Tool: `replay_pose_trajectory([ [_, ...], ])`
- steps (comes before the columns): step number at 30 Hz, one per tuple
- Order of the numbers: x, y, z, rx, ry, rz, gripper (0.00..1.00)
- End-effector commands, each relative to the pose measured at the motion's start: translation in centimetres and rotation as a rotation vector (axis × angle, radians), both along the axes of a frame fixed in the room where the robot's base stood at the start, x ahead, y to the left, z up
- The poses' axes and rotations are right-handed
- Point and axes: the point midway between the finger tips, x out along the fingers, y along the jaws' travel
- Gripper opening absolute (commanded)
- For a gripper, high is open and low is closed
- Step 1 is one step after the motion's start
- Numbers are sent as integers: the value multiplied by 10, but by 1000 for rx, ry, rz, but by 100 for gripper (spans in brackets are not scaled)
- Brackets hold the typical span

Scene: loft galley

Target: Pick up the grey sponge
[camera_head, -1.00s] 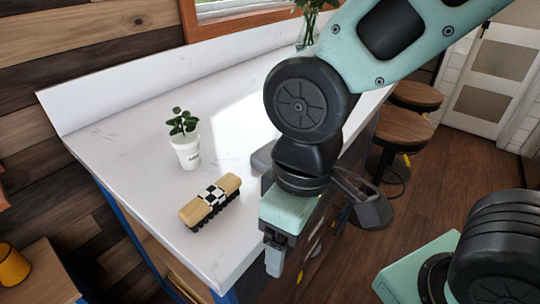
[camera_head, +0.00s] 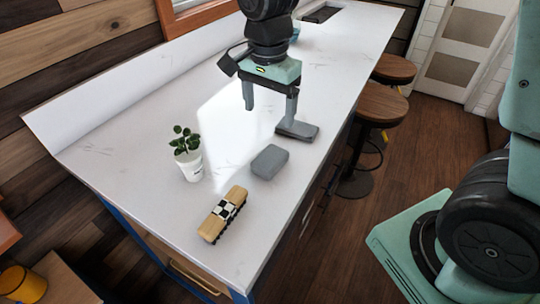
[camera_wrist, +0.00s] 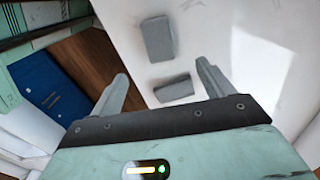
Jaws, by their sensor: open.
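Two grey pieces lie on the white counter. One is a rounded grey block (camera_head: 269,162), sponge-like in shape; in the wrist view it seems to be the upper piece (camera_wrist: 158,38). The other is a flatter grey slab (camera_head: 303,131), seemingly the lower piece in the wrist view (camera_wrist: 174,88). I cannot tell for certain which is the sponge. My gripper (camera_head: 270,113) is open and empty, pointing down above the counter, behind the rounded block. Its right finger overlaps the slab in the head view; contact is unclear.
A small plant in a white pot (camera_head: 190,166) stands left of the rounded block. The counter's right edge is close to the grey pieces; stools (camera_head: 382,103) stand beyond it.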

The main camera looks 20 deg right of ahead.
Motion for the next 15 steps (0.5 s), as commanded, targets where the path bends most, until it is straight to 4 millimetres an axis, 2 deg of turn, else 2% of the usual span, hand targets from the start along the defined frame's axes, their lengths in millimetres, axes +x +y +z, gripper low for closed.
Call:
replay_pose_trajectory([
  [9, -2, 0, -65, -2, 8, 2, 80],
  [15, -1, 0, -88, 0, 2, 2, 80],
])
